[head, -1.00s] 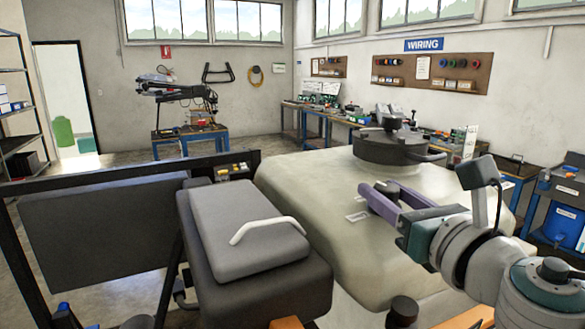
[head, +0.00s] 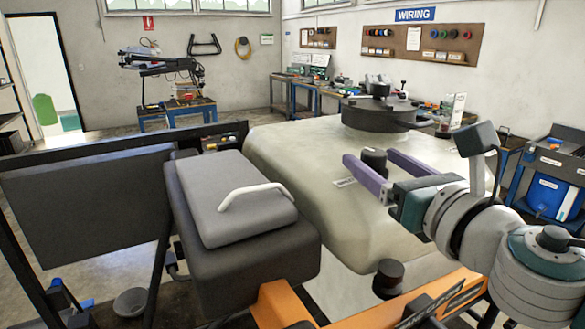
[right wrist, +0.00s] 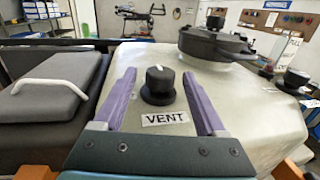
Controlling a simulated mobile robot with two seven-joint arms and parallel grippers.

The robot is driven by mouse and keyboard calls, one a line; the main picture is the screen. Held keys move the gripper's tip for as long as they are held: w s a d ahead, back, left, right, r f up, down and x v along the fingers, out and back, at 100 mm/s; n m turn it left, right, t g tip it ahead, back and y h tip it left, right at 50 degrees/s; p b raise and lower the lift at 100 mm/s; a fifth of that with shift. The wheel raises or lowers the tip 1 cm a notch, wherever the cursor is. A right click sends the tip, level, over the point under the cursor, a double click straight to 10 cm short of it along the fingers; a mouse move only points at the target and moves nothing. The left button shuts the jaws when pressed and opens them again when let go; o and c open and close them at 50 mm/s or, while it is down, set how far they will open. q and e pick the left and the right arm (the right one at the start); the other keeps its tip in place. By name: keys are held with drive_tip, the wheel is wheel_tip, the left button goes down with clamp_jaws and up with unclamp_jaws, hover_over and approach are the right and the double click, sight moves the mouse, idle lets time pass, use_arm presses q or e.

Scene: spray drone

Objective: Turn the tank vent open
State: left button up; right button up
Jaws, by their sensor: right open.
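The tank (head: 310,170) is a large pale, rounded body in the middle of the head view. The vent (head: 374,160) is a small black knob on its top; in the right wrist view the vent knob (right wrist: 159,84) has a white mark on it, with a "VENT" label (right wrist: 165,119) in front. My right gripper (head: 367,164) is open, its two purple fingers on either side of the knob. In the right wrist view gaps show between the knob and both fingers (right wrist: 159,85). My left gripper is not in view.
A large black lid (head: 380,112) sits on the tank behind the vent. A grey case with a white handle (head: 255,194) stands left of the tank. A black knob (head: 388,278) stands near the tank's front. Workbenches line the walls.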

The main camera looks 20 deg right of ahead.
drive_tip(key=s+a+b, duration=0.1)
drive_tip(key=s+b, duration=0.1)
drive_tip(key=s, duration=0.6)
drive_tip(key=shift+s, duration=0.25)
